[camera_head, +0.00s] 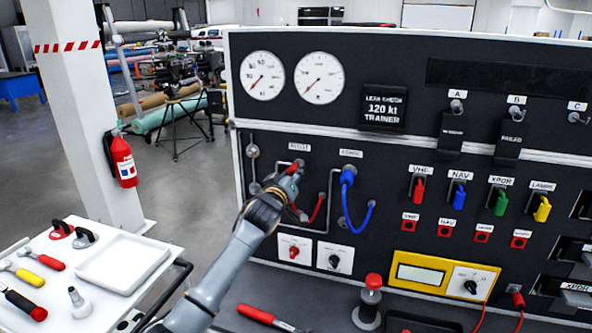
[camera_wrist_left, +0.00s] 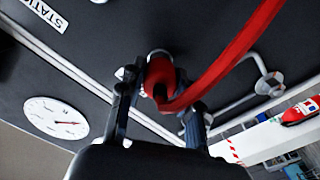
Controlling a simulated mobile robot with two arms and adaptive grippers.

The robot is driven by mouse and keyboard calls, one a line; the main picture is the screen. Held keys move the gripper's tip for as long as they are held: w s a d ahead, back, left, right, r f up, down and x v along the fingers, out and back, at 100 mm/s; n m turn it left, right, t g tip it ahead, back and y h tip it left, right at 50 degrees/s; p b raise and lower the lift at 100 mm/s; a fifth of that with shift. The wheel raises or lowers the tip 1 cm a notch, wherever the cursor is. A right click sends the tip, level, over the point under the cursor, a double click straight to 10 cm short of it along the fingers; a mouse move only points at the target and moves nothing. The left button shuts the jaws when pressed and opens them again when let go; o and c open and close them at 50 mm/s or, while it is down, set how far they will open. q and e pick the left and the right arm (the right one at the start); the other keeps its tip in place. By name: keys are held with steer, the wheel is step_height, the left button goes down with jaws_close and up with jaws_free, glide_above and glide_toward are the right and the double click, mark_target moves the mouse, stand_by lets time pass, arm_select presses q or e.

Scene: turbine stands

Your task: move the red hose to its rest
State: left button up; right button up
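The red hose (camera_head: 318,209) hangs on the black panel, left of the blue hose, partly hidden behind my left gripper. Its red end (camera_wrist_left: 160,78) is up at a port on the panel and lies between the fingers of my left gripper (camera_wrist_left: 160,95) in the left wrist view; the hose curves away to the upper right there. In the head view my left gripper (camera_head: 288,180) reaches up to this red end. The fingers stand on both sides of it with gaps showing, so the gripper looks open. I cannot make out which fitting is the rest. My right gripper is not in view.
The blue hose (camera_head: 370,216) hangs close to the right. Grey pipes run along the panel around the red hose. Two knob plates (camera_head: 294,249) sit below. A red button post (camera_head: 368,302) stands on the ledge. A white tool cart (camera_head: 85,270) stands at left.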

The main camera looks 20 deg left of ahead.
mark_target(292, 174)
arm_select(q)
jaws_close()
steer(key=shift+f, duration=0.1)
steer(key=shift+s, duration=0.2)
steer(key=shift+s+p, duration=0.35)
steer(key=shift+s, duration=0.05)
steer(key=shift+s+a+p, duration=0.1)
steer(key=shift+s+p, duration=0.95)
steer(key=shift+s, duration=0.4)
